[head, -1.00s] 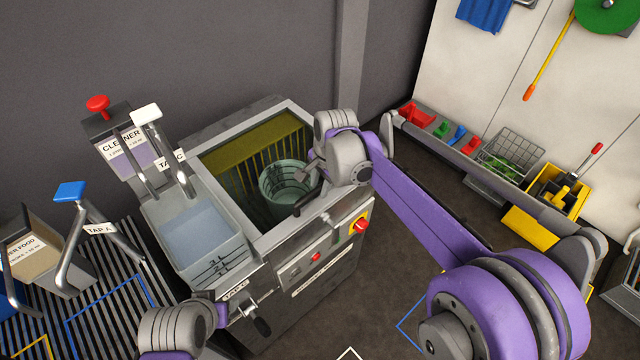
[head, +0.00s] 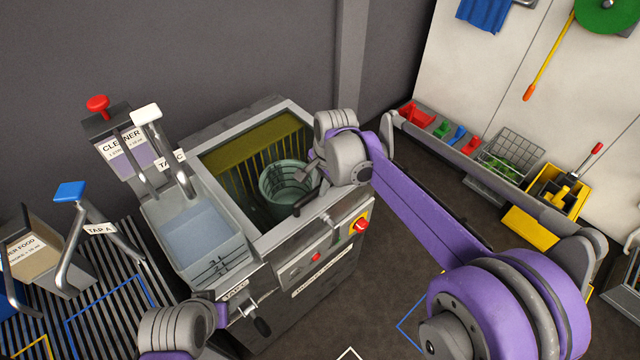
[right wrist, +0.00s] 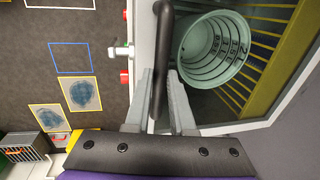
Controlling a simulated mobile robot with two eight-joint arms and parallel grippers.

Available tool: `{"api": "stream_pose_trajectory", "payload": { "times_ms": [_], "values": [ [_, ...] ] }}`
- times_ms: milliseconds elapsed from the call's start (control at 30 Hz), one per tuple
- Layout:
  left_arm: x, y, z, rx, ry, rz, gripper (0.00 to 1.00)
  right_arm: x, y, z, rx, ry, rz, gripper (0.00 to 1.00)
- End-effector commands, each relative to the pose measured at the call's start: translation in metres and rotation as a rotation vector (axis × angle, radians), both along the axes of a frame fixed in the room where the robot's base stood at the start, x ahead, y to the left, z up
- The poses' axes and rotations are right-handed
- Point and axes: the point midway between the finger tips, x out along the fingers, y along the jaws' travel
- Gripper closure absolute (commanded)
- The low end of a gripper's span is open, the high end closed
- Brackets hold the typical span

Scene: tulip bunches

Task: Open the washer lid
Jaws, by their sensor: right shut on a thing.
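The washer (head: 318,262) is a dark box with a grey top frame and a red knob on its front. Its lid seems to lie flat over the opening, with a tinted see-through pane; a pale green bucket (head: 285,185) shows beneath. The black lid handle (head: 308,200) runs along the front edge. In the right wrist view the handle (right wrist: 162,50) passes between the fingers of my right gripper (right wrist: 160,88), which is shut on it. In the head view my right gripper (head: 313,172) is at the front right rim. My left wrist shows low in the head view; its fingers cannot be seen.
A clear water tray (head: 205,240) with a white tap lever (head: 146,115) stands left of the washer. A cleaner dispenser (head: 115,140) is behind it. A yellow bucket (head: 548,205) and a wire basket (head: 510,155) stand at the right wall.

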Motion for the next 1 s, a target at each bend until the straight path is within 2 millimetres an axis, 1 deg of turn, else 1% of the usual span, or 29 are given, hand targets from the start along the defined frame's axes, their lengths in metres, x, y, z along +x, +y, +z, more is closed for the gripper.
{"api": "stream_pose_trajectory", "payload": {
  "times_ms": [533, 667, 767, 867, 933, 1000],
  "values": [
    [0.0, 0.0, 0.0, 0.0, 0.0, 0.0, 0.5, 0.0, 0.0, 0.001, -0.001, -0.001, 0.0, 1.0],
    [0.001, 0.0, 0.005, 0.0, -0.002, 0.0, 0.5, 0.002, 0.001, 0.008, -0.008, 0.01, 0.0, 1.0],
    [0.002, 0.0, 0.015, 0.0, -0.005, 0.0, 0.5, 0.004, 0.002, 0.022, -0.026, 0.032, 0.0, 1.0],
    [0.006, 0.0, 0.031, 0.0, -0.012, 0.0, 0.5, 0.009, 0.006, 0.045, -0.054, 0.071, 0.002, 1.0],
    [0.009, 0.0, 0.045, 0.0, -0.018, 0.0, 0.5, 0.014, 0.009, 0.064, -0.079, 0.104, 0.002, 1.0],
    [0.013, 0.0, 0.06, 0.0, -0.026, 0.0, 0.5, 0.02, 0.013, 0.086, -0.074, 0.097, 0.0, 1.0]
  ]
}}
